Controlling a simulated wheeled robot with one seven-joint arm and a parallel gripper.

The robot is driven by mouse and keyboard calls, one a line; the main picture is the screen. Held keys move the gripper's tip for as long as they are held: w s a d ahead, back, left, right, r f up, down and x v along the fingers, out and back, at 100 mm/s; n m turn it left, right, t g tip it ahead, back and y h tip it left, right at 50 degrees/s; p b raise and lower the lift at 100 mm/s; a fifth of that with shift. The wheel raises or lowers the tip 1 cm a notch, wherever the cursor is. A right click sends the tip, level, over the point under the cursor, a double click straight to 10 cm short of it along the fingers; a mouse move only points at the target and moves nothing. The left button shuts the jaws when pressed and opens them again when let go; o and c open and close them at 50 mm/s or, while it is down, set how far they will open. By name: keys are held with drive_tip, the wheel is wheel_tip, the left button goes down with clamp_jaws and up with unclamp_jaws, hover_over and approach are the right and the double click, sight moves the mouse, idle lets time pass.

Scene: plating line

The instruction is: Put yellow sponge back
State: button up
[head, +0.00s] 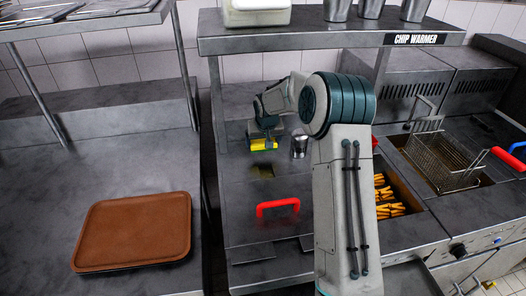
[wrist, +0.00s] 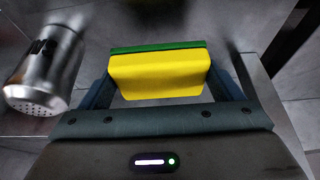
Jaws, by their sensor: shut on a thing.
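The yellow sponge (wrist: 158,76) with a green scouring layer is held between the fingers of my gripper (wrist: 160,85) in the wrist view. In the head view the sponge (head: 263,144) shows as a yellow strip under my gripper (head: 262,138), above the steel counter behind the red handle. A blurred yellowish reflection shows on the counter below it. My gripper is shut on the sponge. My arm hides part of the counter to the right.
A metal shaker (head: 299,146) stands close to the right of the sponge; it shows at left in the wrist view (wrist: 45,65). A red handle (head: 278,208) is in front. A brown tray (head: 136,230) lies on the left counter. A shelf (head: 330,40) overhangs the back. A fryer basket (head: 440,158) is at right.

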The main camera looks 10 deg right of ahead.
sight(263, 159)
drive_tip(key=shift+f, duration=2.5)
drive_tip(key=o, duration=0.9)
drive_tip(key=shift+c, duration=0.2)
drive_tip(key=shift+r, duration=0.1)
